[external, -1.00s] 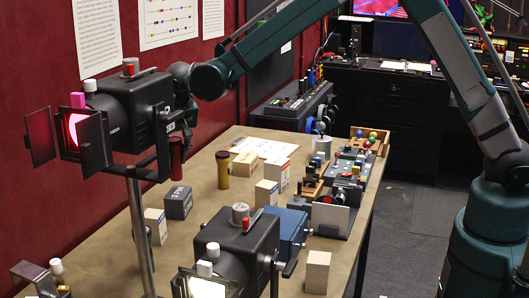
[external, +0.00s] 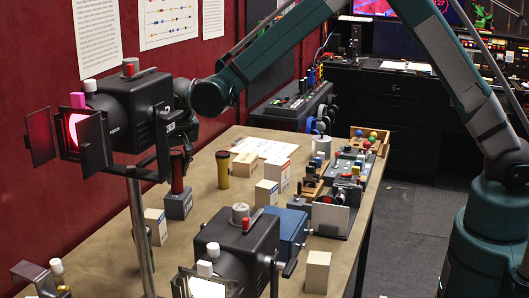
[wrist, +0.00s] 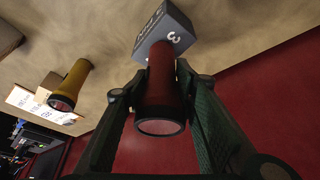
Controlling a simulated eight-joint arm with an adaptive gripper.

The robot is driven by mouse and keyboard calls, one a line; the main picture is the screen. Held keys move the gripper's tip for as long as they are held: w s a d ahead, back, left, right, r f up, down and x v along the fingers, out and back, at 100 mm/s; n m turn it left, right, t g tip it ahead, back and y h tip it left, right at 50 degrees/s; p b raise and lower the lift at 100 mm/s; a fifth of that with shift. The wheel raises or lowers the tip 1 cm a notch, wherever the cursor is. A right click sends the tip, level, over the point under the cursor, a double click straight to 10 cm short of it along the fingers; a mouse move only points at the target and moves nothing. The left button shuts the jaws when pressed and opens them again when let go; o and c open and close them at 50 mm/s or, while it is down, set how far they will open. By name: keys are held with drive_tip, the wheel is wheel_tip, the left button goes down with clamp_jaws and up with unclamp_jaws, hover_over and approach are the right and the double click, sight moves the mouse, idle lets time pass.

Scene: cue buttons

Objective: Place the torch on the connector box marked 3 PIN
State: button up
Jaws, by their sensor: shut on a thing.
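The dark red torch (external: 177,172) stands upright over the dark grey connector box (external: 178,206) on the table. Its lower end meets or nearly meets the box top; I cannot tell if it touches. In the wrist view, the red torch (wrist: 161,92) is between the fingers of my gripper (wrist: 154,84), which is shut on it. The grey box (wrist: 174,32) is just past the torch's far end, and a "3" and part of more lettering show on it. In the external view my gripper is mostly hidden behind the large black lamp.
A yellow torch (external: 222,170) stands to the right, near pale boxes (external: 266,194). The black stage lamp (external: 135,112) on its stand is in the foreground, with another lamp (external: 228,250) lower down. The red wall (external: 40,200) is close on the left.

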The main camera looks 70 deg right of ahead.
sight(177, 155)
drive_tip(key=shift+f, duration=0.2)
drive_tip(key=o, duration=1.1)
drive_tip(key=shift+r, duration=0.25)
drive_tip(key=shift+v, duration=5.95)
drive_tip(key=shift+r, duration=0.1)
